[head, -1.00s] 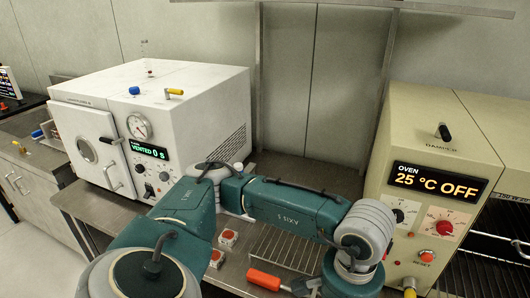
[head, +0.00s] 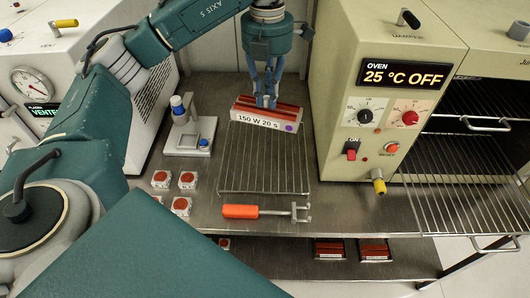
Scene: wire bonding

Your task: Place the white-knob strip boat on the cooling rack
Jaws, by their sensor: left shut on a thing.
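My left gripper (head: 267,101) comes down from the top and is shut on a strip boat (head: 244,121). The boat has reddish-brown strips and a white front label reading "150 W 20 s" with a purple dot. Its knob is hidden by the fingers, so its colour cannot be told. The cooling rack (head: 265,172), a wire grid, lies on the steel bench. The boat is level at the rack's far end; whether it touches the wires cannot be told. My right gripper is not in view.
An orange-handled fork tool (head: 241,211) lies along the rack's near edge. Several red-topped blocks (head: 187,180) and a small stand (head: 188,139) are to the left. The oven (head: 386,120) stands close on the right. Two similar boats (head: 328,249) (head: 374,251) sit on the lower shelf.

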